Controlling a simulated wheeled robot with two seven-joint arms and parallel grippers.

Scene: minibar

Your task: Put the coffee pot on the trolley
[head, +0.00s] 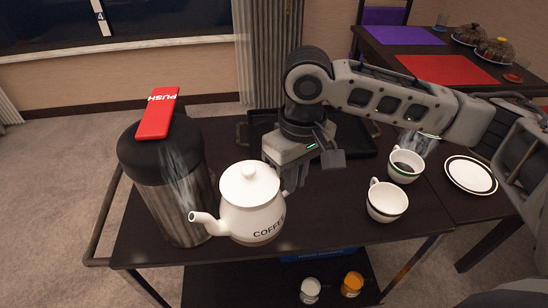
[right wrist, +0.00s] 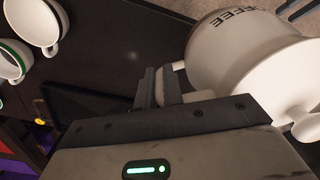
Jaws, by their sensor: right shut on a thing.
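The white coffee pot (head: 250,212), lettered COFFEE, is upright at the front of the dark trolley (head: 330,213), just right of a large flask. My right gripper (head: 293,184) is at the pot's handle side and shut on it. In the right wrist view the fingers (right wrist: 160,92) close on the pot's handle, and the white pot body (right wrist: 240,45) fills the upper right. I cannot tell whether the pot's base touches the trolley top. My left gripper is not in view.
The black and steel flask (head: 165,180) with a red PUSH lever stands left. Two white cups (head: 386,201) (head: 405,166) and a plate (head: 470,174) are at right. A black tray (head: 352,142) lies behind my gripper. Jars (head: 352,284) stand on the lower shelf.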

